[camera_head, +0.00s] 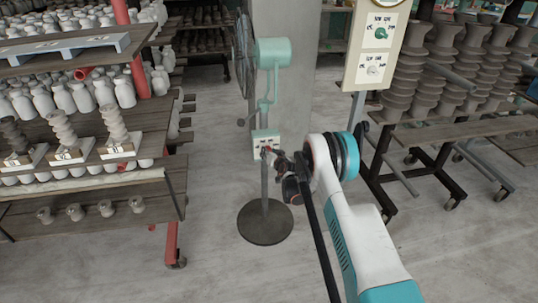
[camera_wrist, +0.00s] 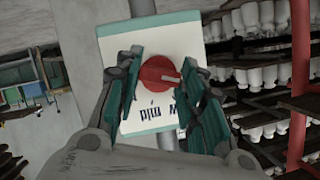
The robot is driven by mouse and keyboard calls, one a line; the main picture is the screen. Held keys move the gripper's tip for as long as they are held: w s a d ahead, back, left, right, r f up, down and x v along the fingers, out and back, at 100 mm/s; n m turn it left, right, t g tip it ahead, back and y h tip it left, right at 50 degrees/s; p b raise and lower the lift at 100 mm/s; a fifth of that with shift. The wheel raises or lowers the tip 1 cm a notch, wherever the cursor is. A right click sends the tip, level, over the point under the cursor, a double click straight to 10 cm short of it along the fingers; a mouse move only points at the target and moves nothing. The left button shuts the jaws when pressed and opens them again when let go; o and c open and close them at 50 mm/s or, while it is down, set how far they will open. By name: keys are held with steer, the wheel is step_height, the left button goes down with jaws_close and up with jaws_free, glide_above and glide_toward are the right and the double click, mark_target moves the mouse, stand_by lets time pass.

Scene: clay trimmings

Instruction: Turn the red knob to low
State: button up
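The red knob (camera_wrist: 158,73) sits on a white control panel with green edges (camera_wrist: 190,35) on the stand of a mint-green fan (camera_head: 273,52). In the wrist view its pale pointer points to the right and slightly down. The word "mid" shows upside down below it; other lettering is partly hidden by the right finger. My gripper (camera_wrist: 163,58) has one teal-padded finger on each side of the knob, close to its edges. I cannot tell whether both pads press on it. In the head view, my gripper (camera_head: 280,162) is at the fan's panel (camera_head: 262,138).
The fan's round base (camera_head: 265,222) stands on open concrete floor. A shelf rack of white bottles (camera_head: 75,95) is on the left. A second panel with green and white knobs (camera_head: 376,45) hangs at upper right, beside carts of grey insulators (camera_head: 440,70). A pillar (camera_head: 305,70) stands behind.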

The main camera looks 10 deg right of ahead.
steer(key=shift+c, duration=0.8)
steer(key=shift+o, duration=0.2)
steer(key=shift+d+m+t+y, duration=0.1)
steer(key=shift+m+t+y, duration=0.2)
steer(key=shift+m+y, duration=0.95)
steer(key=shift+m+h, duration=0.35)
steer(key=o, duration=1)
steer(key=shift+f, duration=0.1)
steer(key=shift+o, duration=0.2)
steer(key=v, duration=1.2)
steer(key=shift+d, duration=0.1)
